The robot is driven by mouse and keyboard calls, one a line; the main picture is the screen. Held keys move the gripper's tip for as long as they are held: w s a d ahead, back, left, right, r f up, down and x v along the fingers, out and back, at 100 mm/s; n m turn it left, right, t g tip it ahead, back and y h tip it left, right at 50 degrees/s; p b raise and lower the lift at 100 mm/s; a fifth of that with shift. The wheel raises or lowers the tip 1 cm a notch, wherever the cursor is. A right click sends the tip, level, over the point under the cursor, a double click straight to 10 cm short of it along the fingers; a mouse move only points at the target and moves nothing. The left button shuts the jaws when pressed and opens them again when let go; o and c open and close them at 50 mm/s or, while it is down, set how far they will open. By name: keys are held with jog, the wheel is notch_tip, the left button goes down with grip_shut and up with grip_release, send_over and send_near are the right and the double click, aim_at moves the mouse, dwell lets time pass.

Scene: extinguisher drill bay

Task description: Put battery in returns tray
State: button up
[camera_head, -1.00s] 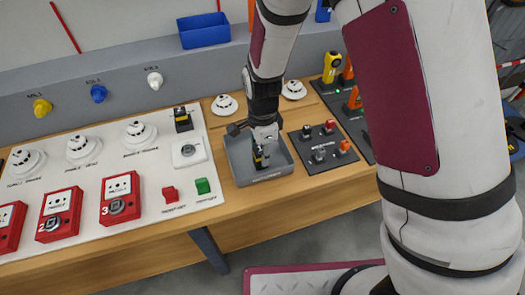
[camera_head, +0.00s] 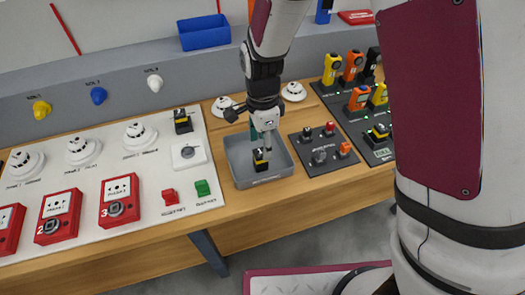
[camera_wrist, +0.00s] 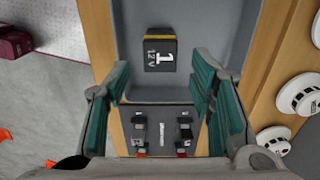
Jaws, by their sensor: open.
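The battery (camera_head: 260,160), a small black block with a yellow band, sits inside the grey returns tray (camera_head: 284,175). In the wrist view the battery (camera_wrist: 160,54) shows a "1" and "12 V" label and lies in the tray (camera_wrist: 190,95) ahead of the fingers. My gripper (camera_head: 262,130) is above the tray, just over the battery. In the wrist view my gripper (camera_wrist: 160,85) is open, its teal pads wide apart, with nothing between them. The battery is apart from the fingers.
A dark panel (camera_head: 322,155) with small coloured parts lies right of the tray. A white board (camera_head: 150,190) with detectors, red call points and another black-and-yellow block (camera_head: 182,121) is on the left. White detectors (camera_head: 293,91) stand behind the tray. A charger rack (camera_head: 355,125) is at right.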

jog(key=s+d+r+n+t, duration=0.1)
jog(key=s+d+r+n, duration=0.15)
jog(key=r, duration=0.45)
jog(key=s+d+r+n+t+y, duration=0.1)
jog(key=s+d+r+n, duration=0.1)
jog(key=d+r, duration=0.35)
jog(key=s+d+r+n+t, duration=0.1)
jog(key=s+d+r+n, duration=0.1)
jog(key=r, duration=0.6)
jog(key=s+d+r+n+t, duration=0.1)
jog(key=s+d+r+n, duration=0.1)
jog(key=s+d+n, duration=0.1)
jog(key=s+d+r+n+t+h, duration=0.1)
jog(key=s+d+r+n, duration=0.2)
jog(key=s, duration=0.5)
jog(key=shift+d+r+n+t, duration=0.3)
jog(key=shift+d+n, duration=0.25)
jog(key=shift+n, duration=0.6)
